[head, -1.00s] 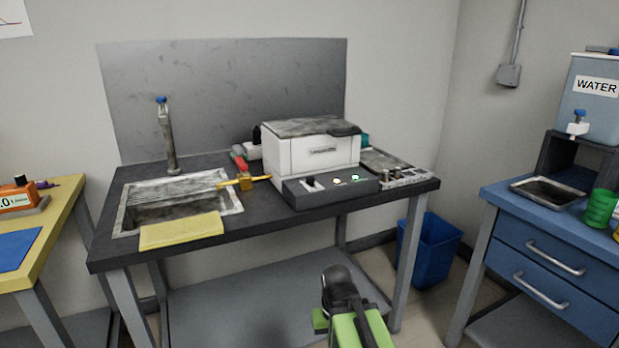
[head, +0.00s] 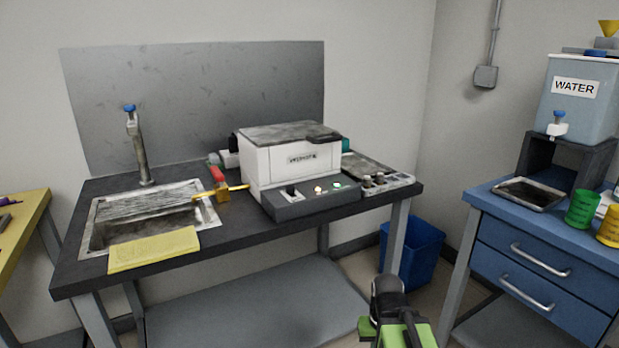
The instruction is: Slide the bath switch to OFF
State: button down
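The bath is a white box-shaped unit (head: 284,166) with a dark lid, standing on the dark bench beside the sink. A grey control panel (head: 318,204) juts from its front. On it, a small switch with a pale knob on a dark plate (head: 292,191) sits at the left. One warm-white and one green light glow to its right. The switch's exact position is too small to tell. My green and black arm shows at the bottom, right of centre, in front of the bench and well apart from the panel. My gripper's fingers cannot be made out.
A sink (head: 100,214) with a yellow cloth (head: 153,250) over its front edge is at the left. A red-and-yellow tool (head: 217,183) lies between sink and bath. A blue bin (head: 414,254) stands right of the bench. A blue drawer cabinet (head: 543,250) is at the right.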

aim_at(289, 190)
jog(key=z, duration=0.15)
jog(key=k, duration=1.1)
jog(key=u, duration=0.5)
jog(key=i, duration=1.05)
